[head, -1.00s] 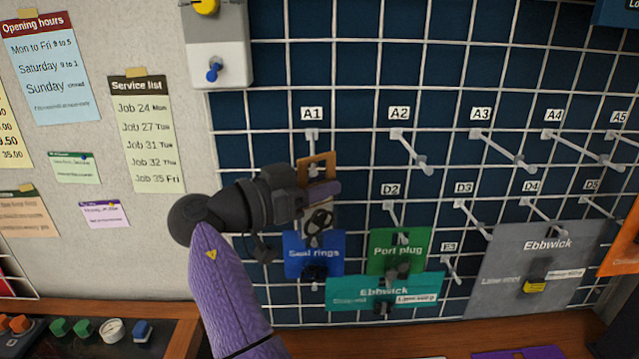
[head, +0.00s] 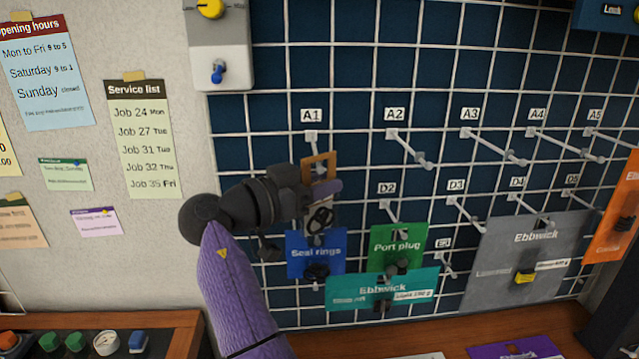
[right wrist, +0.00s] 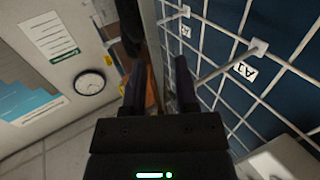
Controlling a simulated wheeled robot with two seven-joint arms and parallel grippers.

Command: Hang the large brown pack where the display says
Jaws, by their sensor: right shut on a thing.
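My right gripper (head: 325,190) reaches up from below on a purple-sleeved arm and is shut on a brown pack (head: 318,163), just below the A1 label. The pack's brown upper edge shows above the fingers; much of the rest is hidden. In the right wrist view a brown strip (right wrist: 150,92) shows between the fingers. The A1 peg (head: 313,140) sticks out close above the pack; I cannot tell whether it passes through the pack's hole. It also shows in the right wrist view (right wrist: 225,68), right of the fingers. My left gripper is out of view.
Below hang a blue seal rings pack (head: 300,262), a green port plug pack (head: 385,240), a teal Ebbwick pack (head: 350,288) and a grey one (head: 500,250). An orange pack (head: 615,215) is at right.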

